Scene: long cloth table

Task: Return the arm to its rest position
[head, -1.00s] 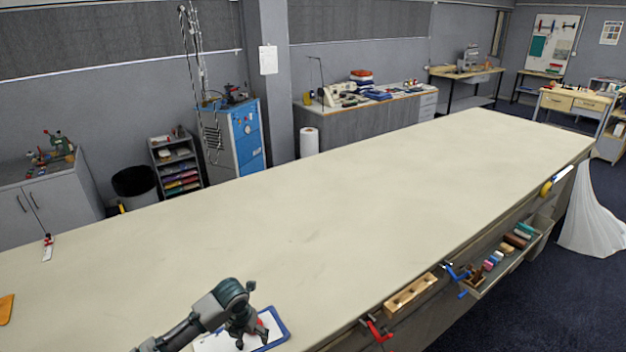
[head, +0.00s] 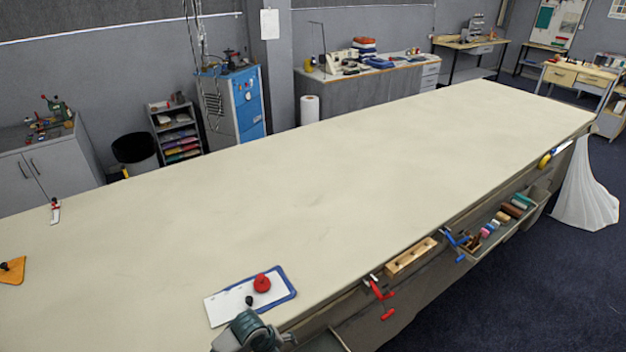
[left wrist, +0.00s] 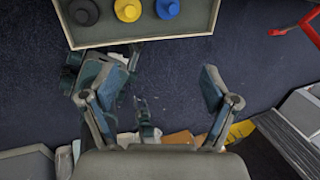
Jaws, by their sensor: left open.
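My left gripper (left wrist: 154,92) shows in the left wrist view with its two fingers spread wide and nothing between them, above the dark floor. In the head view only a dark part of my arm shows at the bottom edge, beside the near edge of the table; the gripper itself is hidden or out of that view. My right gripper is not in view. A white board with a blue edge (head: 226,307) lies on the cloth table (head: 330,190) near its front. A round red piece (head: 262,283) and a small black knob (head: 249,300) are on it.
A tray (left wrist: 140,40) with black, yellow and blue round pieces is at the top of the left wrist view. A red clamp (head: 380,290), a wooden block (head: 411,257) and an open drawer (head: 505,230) line the table's front. The table's middle is clear.

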